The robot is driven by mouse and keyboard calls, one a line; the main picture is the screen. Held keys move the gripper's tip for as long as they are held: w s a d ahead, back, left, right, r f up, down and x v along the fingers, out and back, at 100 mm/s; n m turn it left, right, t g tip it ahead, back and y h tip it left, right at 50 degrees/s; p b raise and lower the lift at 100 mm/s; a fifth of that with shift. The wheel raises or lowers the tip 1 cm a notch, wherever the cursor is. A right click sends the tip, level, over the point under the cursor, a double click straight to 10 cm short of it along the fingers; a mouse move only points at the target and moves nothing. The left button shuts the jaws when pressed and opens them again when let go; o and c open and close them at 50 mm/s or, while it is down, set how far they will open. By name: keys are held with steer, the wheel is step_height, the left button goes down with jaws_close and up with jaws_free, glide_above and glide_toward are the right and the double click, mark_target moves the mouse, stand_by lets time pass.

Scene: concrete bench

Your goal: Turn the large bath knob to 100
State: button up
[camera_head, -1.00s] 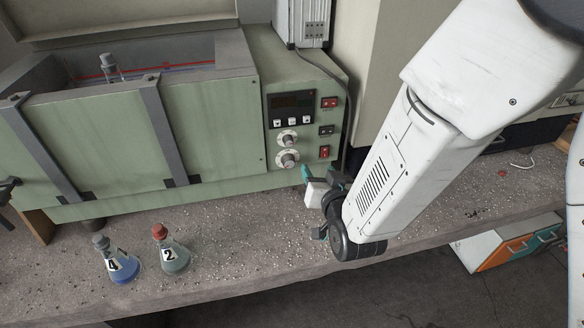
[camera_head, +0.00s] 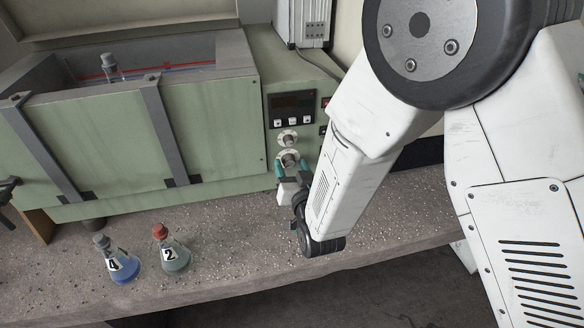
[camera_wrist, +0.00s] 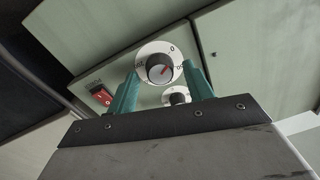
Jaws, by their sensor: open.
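The bath's control panel has two round knobs with pale dials, one above the other. The lower, larger-looking knob (camera_head: 288,159) is directly in front of my gripper (camera_head: 291,170). In the wrist view this knob (camera_wrist: 160,68) has a dark grip, a grey face with a red pointer mark, and a white numbered dial. My gripper (camera_wrist: 160,72) is open, with one teal finger on each side of the knob in that view. I cannot tell whether the fingers touch it. The upper knob (camera_head: 288,138) shows partly behind, also in the wrist view (camera_wrist: 177,96).
The green bath (camera_head: 90,145) fills the left. A dark display (camera_head: 292,102) with buttons sits above the knobs. A red switch (camera_wrist: 102,95) is beside them. Two flasks, one with blue liquid (camera_head: 122,267) and one with a red stopper (camera_head: 172,255), stand on the bench.

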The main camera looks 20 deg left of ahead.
steer(key=c, duration=1)
steer(key=shift+o, duration=0.2)
steer(key=shift+m, duration=0.4)
steer(key=m, duration=0.9)
steer(key=shift+f+m, duration=0.1)
steer(key=shift+m, duration=0.2)
steer(key=m, duration=0.7)
steer(key=shift+t, duration=0.4)
steer(key=m, duration=0.7)
steer(key=shift+f+h, duration=0.1)
steer(key=shift+h, duration=0.3)
